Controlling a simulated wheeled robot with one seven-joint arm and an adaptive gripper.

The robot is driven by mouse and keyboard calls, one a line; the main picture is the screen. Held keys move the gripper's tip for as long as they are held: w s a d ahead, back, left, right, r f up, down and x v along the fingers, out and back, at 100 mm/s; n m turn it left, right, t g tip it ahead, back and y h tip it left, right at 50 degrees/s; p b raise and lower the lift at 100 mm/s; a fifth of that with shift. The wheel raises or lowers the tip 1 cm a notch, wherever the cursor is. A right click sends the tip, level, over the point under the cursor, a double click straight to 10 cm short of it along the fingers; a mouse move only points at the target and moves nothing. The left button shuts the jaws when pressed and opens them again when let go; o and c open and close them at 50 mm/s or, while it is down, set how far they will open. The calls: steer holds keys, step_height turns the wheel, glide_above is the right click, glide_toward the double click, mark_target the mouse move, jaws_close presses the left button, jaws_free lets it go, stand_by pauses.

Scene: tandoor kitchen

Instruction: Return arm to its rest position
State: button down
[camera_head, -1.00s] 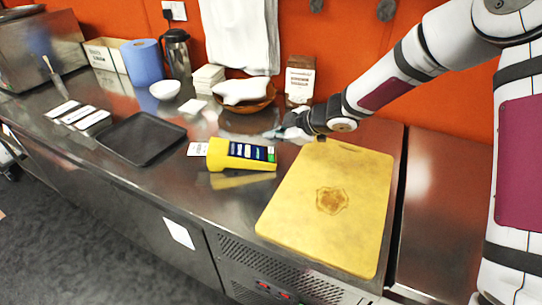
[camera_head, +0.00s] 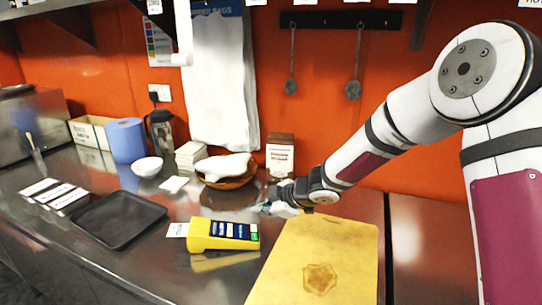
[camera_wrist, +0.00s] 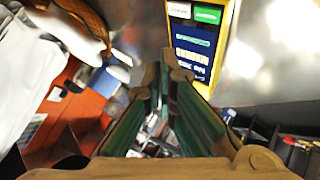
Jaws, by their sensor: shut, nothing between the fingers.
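My gripper (camera_head: 267,209) is small in the head view, at the end of my arm, which reaches in from the right. It is above the steel counter, behind the yellow card terminal (camera_head: 222,235) and left of the cutting board's far edge. In the wrist view my gripper's fingers (camera_wrist: 165,65) are close together with nothing held between them. The terminal's screen and keys (camera_wrist: 198,45) show just beyond the fingertips in that view. My gripper appears apart from the terminal, though the exact gap is hard to tell.
A yellow cutting board (camera_head: 318,262) lies below my forearm. A black tray (camera_head: 118,218) lies at left. Utensils hang on the orange wall.

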steer(key=s+d+r+m+t+h, duration=0.1)
steer(key=s+d+r+m+h, duration=0.4)
steer(key=d+r, duration=0.4)
steer(key=s+d+r+m+t+h, duration=0.2)
steer(key=s+d+r+m+h, duration=0.25)
steer(key=d+r, duration=0.5)
steer(key=s+d+m+g, duration=0.1)
steer(key=s+d+m, duration=0.2)
steer(key=s, duration=0.5)
steer(key=s+d+m+g, duration=0.2)
steer(key=s+d, duration=0.2)
steer(key=s, duration=0.4)
steer(key=s+a+m+g+y, duration=0.1)
steer(key=s+a+m, duration=0.1)
steer(key=s, duration=1)
steer(key=shift+s+a+f+m+y, duration=0.15)
steer(key=shift+s+f+m+y, duration=0.25)
steer(key=shift+m, duration=0.45)
steer(key=shift+w+a, duration=0.1)
